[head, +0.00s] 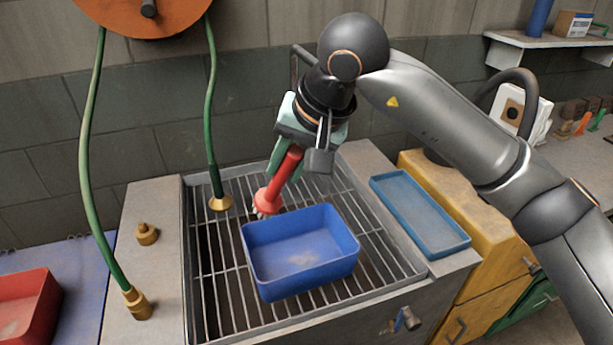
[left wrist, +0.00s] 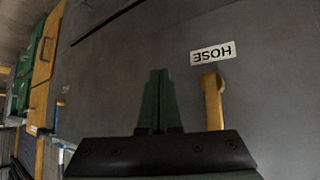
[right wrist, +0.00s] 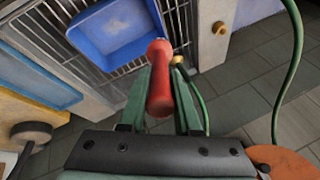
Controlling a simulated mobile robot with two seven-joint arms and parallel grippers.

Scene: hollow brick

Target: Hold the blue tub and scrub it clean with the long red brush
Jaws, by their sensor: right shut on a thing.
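The blue tub (head: 325,272) sits on the metal grating of the sink with its open side up. A pale smudge shows on its inside floor. It also shows in the right wrist view (right wrist: 117,48). My right gripper (head: 290,152) is shut on the long red brush (head: 284,172), which slants down with its bristle end just above or beside the tub's back left corner; I cannot tell whether they touch. The brush's red handle end shows in the right wrist view (right wrist: 160,75). My left gripper (left wrist: 158,102) is shut and empty, and out of the head view.
A blue tray (head: 418,213) lies on the right ledge. Green hoses (head: 88,150) hang at the left, with brass fittings (head: 147,234) on the left ledge. A red bin (head: 28,310) is at far left. A HOSE label (left wrist: 212,54) is near my left gripper.

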